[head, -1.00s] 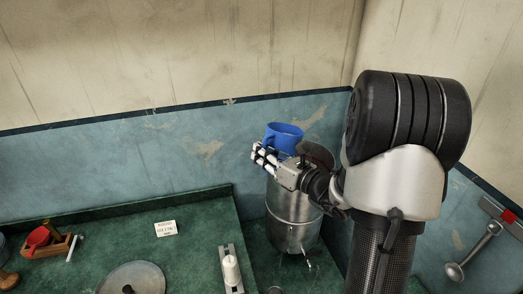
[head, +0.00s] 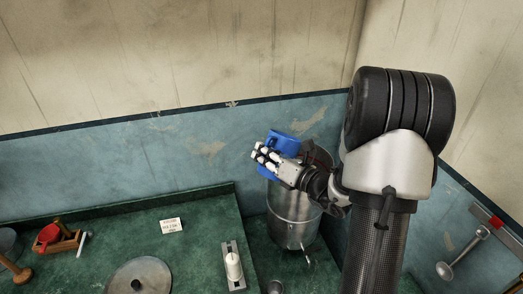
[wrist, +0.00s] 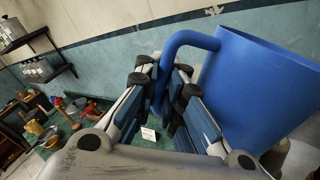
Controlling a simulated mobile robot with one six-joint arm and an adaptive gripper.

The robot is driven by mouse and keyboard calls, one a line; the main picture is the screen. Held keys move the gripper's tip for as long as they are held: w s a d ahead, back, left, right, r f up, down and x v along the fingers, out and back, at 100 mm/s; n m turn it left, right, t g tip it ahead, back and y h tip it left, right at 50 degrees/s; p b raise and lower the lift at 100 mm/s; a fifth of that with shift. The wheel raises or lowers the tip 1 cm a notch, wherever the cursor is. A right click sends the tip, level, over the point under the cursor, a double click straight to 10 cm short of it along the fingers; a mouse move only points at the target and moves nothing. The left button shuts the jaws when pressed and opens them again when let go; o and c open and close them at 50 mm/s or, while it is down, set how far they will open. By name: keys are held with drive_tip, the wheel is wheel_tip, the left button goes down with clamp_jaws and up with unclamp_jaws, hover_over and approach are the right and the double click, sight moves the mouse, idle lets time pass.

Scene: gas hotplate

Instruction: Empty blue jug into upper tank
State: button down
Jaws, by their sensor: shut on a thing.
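The blue jug (head: 284,142) is above the open top of the metal tank (head: 292,212) and is tilted. My gripper (head: 264,157) is shut on the jug's handle. The wrist view shows the fingers (wrist: 165,100) closed around the blue handle, with the jug's body (wrist: 262,88) to the right. The tank is a steel cylinder with a small tap low on its front. The jug's inside and any liquid in it are hidden, and my gripper and arm cover part of the tank's rim.
A round metal lid (head: 138,277) and a white candle-like cylinder (head: 233,267) on a grey plate are on the green counter. A small white sign (head: 171,226) stands behind them. A wooden box with a red item (head: 49,234) is at left. A ladle (head: 463,252) hangs on the right wall.

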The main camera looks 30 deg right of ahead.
sight(281, 141)
drive_tip(key=shift+w+d+r+m+p, duration=0.15)
drive_tip(key=shift+d+r+m+p, duration=0.35)
drive_tip(key=shift+m+p, duration=0.8)
drive_tip(key=shift+w+d+r+m+p, duration=0.1)
drive_tip(key=shift+d+r+m+p, duration=0.4)
drive_tip(key=shift+p, duration=1.4)
drive_tip(key=shift+w+d+f+m+p, duration=0.1)
drive_tip(key=shift+w+d+m+p, duration=0.15)
drive_tip(key=shift+d+m+p, duration=0.5)
drive_tip(key=shift+w+d+r+m+p, duration=0.1)
drive_tip(key=shift+w+d+m+p, duration=0.15)
drive_tip(key=shift+d+m+p, duration=0.45)
drive_tip(key=shift+w+d+f+m+p, duration=0.1)
drive_tip(key=shift+w+d+m+p, duration=0.25)
drive_tip(key=shift+m+p, duration=0.65)
drive_tip(key=shift+w+d+f+m+y+p, duration=0.15)
drive_tip(key=shift+w+d+m+p, duration=0.2)
drive_tip(key=shift+d+m, duration=0.35)
drive_tip(key=shift+w+d+f+m+y+p, duration=0.15)
drive_tip(key=shift+d+m+p, duration=0.3)
drive_tip(key=shift+d, duration=0.4)
drive_tip(key=shift+w+d+f+m+y+p, duration=0.1)
drive_tip(key=shift+w+d+f+m+p, duration=0.1)
drive_tip(key=shift+d+m+p, duration=0.35)
drive_tip(key=shift+d, duration=0.25)
drive_tip(key=shift+a, duration=0.1)
